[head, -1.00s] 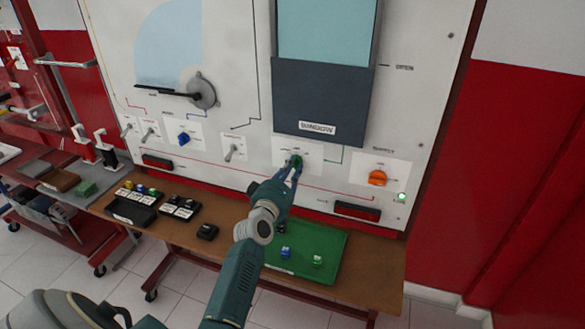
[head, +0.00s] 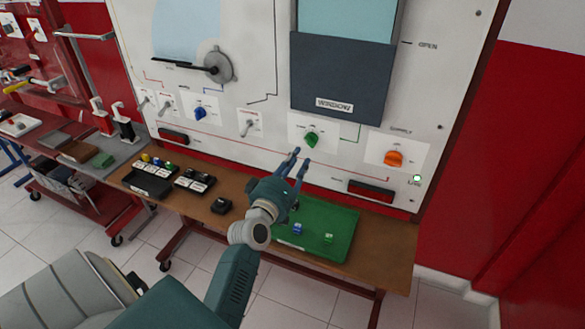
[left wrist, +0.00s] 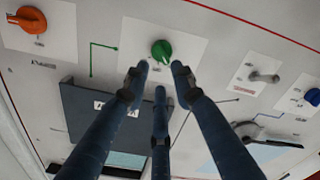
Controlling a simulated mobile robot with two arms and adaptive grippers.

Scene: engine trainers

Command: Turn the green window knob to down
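The green window knob (head: 312,139) sits on a white plate on the upright panel, below the dark grey window block (head: 340,82) labelled WINDOW. In the head view its grip is tilted. The knob also shows in the left wrist view (left wrist: 161,51), beyond the fingertips. My left gripper (head: 298,157) is just below and in front of the knob, with its fingers apart and nothing between them. In the left wrist view its fingers (left wrist: 160,72) are spread and clear of the knob. My right gripper is in neither view.
An orange supply knob (head: 394,158) is to the right, with a lit green lamp (head: 417,178). A blue knob (head: 200,114) and a toggle switch (head: 249,125) are to the left. A green tray (head: 340,236) with small blocks lies on the bench below.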

